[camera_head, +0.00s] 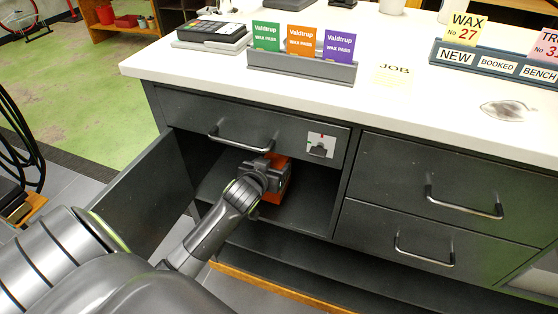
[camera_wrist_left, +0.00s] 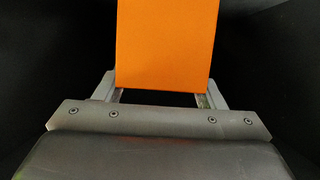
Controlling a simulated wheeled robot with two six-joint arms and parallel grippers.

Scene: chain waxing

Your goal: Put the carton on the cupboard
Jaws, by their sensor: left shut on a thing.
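The orange carton (camera_head: 279,184) is inside the open compartment of the grey cupboard (camera_head: 343,120), mostly hidden behind my left gripper (camera_head: 268,172). In the left wrist view the carton (camera_wrist_left: 166,45) stands between the two fingers of my left gripper (camera_wrist_left: 162,92), which is shut on it. The dark compartment surrounds it. I cannot tell whether the carton touches the shelf. The cupboard's white top (camera_head: 400,100) is above the compartment. My right gripper is not in view.
The cupboard door (camera_head: 145,190) stands open at the left. A closed drawer with a handle (camera_head: 240,142) is just above my gripper. On the top are a rack of wax passes (camera_head: 300,65), a card terminal (camera_head: 210,32) and a sign rail (camera_head: 495,62). The top's middle front is mostly clear.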

